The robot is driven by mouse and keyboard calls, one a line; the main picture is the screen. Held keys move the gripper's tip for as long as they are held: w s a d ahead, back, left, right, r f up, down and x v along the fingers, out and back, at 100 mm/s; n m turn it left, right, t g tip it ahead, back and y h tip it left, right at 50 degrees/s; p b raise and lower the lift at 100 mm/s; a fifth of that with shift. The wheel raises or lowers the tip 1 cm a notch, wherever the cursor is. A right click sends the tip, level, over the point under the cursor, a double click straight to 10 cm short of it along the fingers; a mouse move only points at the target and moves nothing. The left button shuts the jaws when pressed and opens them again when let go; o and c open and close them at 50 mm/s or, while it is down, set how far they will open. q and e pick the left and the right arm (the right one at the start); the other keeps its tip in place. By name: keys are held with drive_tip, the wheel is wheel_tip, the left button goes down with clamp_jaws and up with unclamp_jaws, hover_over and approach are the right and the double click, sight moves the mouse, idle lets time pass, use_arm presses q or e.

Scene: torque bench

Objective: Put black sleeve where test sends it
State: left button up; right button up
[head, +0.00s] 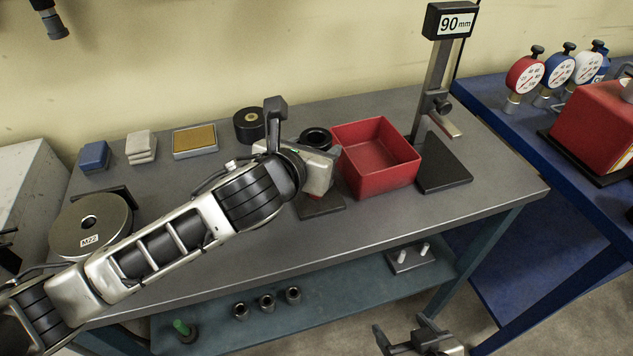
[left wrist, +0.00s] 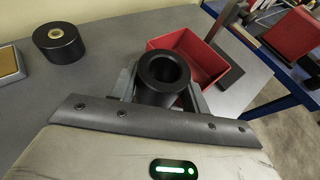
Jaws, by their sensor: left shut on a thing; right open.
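The black sleeve (head: 316,137) is a short hollow cylinder, partly hidden behind my left gripper in the head view. In the left wrist view the sleeve (left wrist: 163,72) is roughly upright, its open bore facing the camera. My left gripper (head: 322,150) is shut on it, just left of the red open bin (head: 368,176). The bin (left wrist: 205,47) looks empty in the head view and lies behind the sleeve in the wrist view. A stand with a "90 mm" display (head: 456,23) is right of the bin. My right gripper (head: 415,335) is open and empty, low in front of the bench.
A black cylinder with a brass-coloured centre (head: 249,125), a tan-topped block (head: 194,141), light pads (head: 140,146) and a blue block (head: 94,156) line the back. A round "M22" piece (head: 62,237) is at left. Dial gauges (head: 524,75) stand on the blue bench.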

use_arm(q)
drive_tip(key=shift+r, duration=1.5)
